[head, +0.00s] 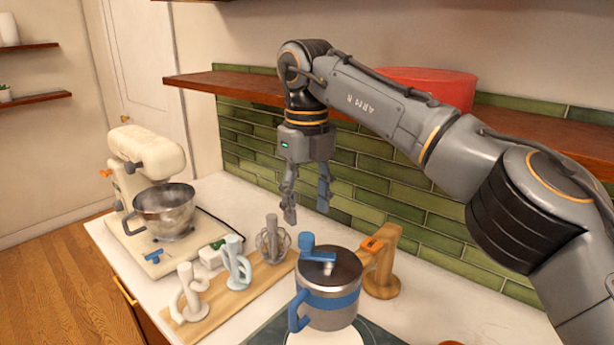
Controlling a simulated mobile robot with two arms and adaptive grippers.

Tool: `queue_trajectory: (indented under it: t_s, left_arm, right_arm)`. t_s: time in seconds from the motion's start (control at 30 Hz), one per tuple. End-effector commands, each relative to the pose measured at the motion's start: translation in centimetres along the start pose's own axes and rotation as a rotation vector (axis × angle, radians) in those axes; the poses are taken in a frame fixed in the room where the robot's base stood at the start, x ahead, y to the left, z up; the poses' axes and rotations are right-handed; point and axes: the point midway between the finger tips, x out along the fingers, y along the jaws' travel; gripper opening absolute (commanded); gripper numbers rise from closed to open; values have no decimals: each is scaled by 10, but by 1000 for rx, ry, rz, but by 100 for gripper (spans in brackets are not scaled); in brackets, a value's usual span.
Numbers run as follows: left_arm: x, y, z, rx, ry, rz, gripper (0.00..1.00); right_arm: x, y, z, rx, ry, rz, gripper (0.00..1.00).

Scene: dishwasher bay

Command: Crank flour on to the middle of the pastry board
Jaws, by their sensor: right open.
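A silver canister with a blue band (332,304), which looks like the flour sifter, stands upright at the bottom centre of the head view. It has a blue side handle (298,312) and a blue crank (309,247) on its dark top. A dark board (270,332) with a pale round patch (325,338) shows partly below it; this may be the pastry board, cut off by the frame edge. No flour can be made out for sure. My right gripper (306,212) hangs fingers down, open and empty, above and behind the crank, apart from it. My left gripper is out of view.
A wooden stand with an orange part (382,262) is right beside the canister. A wooden tray (225,302) with several mixer attachments lies to the left. A cream stand mixer with a steel bowl (165,212) is further left. A shelf (240,84) runs behind my right arm.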

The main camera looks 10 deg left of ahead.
Motion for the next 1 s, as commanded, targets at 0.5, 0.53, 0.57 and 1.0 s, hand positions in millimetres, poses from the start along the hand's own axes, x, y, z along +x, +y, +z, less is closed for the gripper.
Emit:
queue_trajectory:
  t_s: [0.5, 0.53, 0.57, 1.0]
  left_arm:
    - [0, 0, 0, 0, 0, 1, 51]
    - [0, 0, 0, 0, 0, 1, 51]
    - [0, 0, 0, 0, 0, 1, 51]
    - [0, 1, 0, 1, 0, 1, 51]
  right_arm:
    - [-61, 0, 0, 0, 0, 0, 52]
    - [-62, 0, 0, 0, 0, 1, 52]
    - [-62, 0, 0, 0, 0, 1, 52]
    - [-62, 0, 0, -1, 0, 1, 52]
